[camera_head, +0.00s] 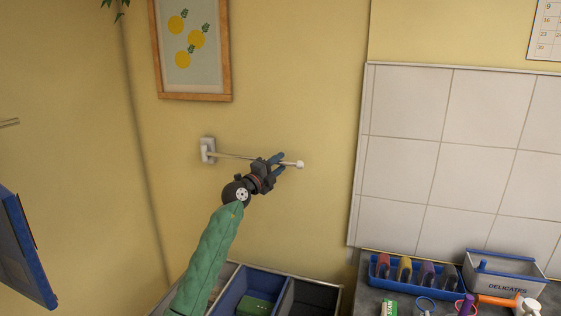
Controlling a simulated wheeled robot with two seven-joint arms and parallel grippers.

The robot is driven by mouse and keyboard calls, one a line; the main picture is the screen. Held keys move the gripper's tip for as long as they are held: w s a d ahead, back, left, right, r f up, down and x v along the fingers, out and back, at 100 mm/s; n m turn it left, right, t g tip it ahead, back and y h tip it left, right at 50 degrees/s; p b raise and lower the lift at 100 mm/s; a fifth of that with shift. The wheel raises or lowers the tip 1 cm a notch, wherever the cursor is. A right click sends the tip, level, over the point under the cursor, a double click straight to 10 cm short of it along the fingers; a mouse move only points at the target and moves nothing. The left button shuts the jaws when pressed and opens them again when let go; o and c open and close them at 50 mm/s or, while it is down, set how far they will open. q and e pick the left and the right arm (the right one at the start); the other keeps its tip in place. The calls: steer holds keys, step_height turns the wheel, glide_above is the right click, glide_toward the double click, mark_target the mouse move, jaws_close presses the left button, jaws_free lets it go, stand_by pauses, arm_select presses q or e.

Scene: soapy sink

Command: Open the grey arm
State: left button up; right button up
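The grey arm (235,156) is a thin rod on the yellow wall, running from a pale wall bracket (208,150) on the left to a white knob at its right end. My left gripper (281,164) is at the rod's right part, just left of the knob. Its two dark blue fingers are spread, one above and one below the rod. A gap shows between them, and I cannot tell whether either finger touches the rod. My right gripper is not in view.
A framed fruit picture (193,48) hangs above the rod. Below are divided bins (232,290), a blue tray of coloured items (417,285) and a "DELICATES" box (504,278) on the counter. White tiles cover the right wall. The wall around the rod is clear.

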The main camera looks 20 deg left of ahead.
arm_select(q)
steer(key=shift+w+d+r, duration=0.15)
steer(key=shift+w+d, duration=0.1)
steer(key=shift+w, duration=0.3)
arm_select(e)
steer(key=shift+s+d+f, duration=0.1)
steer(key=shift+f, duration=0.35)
arm_select(q)
jaws_close()
